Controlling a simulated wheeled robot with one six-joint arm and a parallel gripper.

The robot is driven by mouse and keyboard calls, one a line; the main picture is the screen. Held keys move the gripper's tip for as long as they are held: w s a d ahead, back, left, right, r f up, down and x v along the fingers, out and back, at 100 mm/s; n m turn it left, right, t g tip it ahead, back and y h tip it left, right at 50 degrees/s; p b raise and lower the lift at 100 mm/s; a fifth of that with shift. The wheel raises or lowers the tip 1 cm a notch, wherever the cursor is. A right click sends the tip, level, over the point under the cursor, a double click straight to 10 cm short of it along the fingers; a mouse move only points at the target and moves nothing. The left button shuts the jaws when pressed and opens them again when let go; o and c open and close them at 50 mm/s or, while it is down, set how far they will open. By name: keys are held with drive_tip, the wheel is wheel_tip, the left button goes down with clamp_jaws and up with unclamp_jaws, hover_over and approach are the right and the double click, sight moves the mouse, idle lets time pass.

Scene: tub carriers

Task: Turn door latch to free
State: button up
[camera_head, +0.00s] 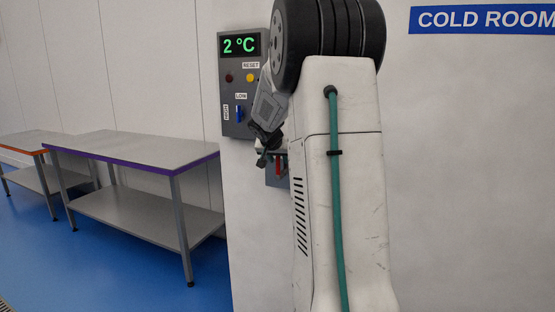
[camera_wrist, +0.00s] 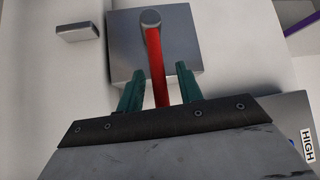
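The door latch is a red lever (camera_wrist: 154,52) on a round grey hub (camera_wrist: 150,18), fixed to a square grey plate (camera_wrist: 184,38). In the wrist view the lever runs from the hub down between my fingers. My gripper (camera_wrist: 159,73) has two green fingers, one on each side of the lever, with a gap on both sides. It is open. In the head view the red lever (camera_head: 278,166) and its plate (camera_head: 271,178) show partly, behind my arm and gripper (camera_head: 264,159).
A grey control box (camera_head: 236,72) with a 2 °C display, buttons and a blue switch (camera_head: 239,114) is above the latch. A small grey block (camera_wrist: 77,33) is beside the plate. Steel tables (camera_head: 130,150) stand left. A COLD ROOM sign (camera_head: 482,19) is at right.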

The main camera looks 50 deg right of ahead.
drive_tip(key=v, duration=0.7)
drive_tip(key=shift+a+r, duration=0.25)
drive_tip(key=shift+a, duration=0.05)
drive_tip(key=shift+s, duration=0.15)
drive_tip(key=s+a+f+n+y, duration=0.2)
drive_tip(key=s+a+n, duration=0.2)
drive_tip(key=s+a, duration=0.4)
drive_tip(key=s+a+f+n+g+y, duration=0.1)
drive_tip(key=s+a+f+n+y, duration=0.2)
drive_tip(key=s+a, duration=0.5)
drive_tip(key=s+a+f+n+g+y, duration=0.1)
drive_tip(key=s+a+f+n+y, duration=0.2)
drive_tip(key=a, duration=2.4)
drive_tip(key=s+n, duration=0.3)
drive_tip(key=s, duration=0.3)
drive_tip(key=shift+d, duration=0.15)
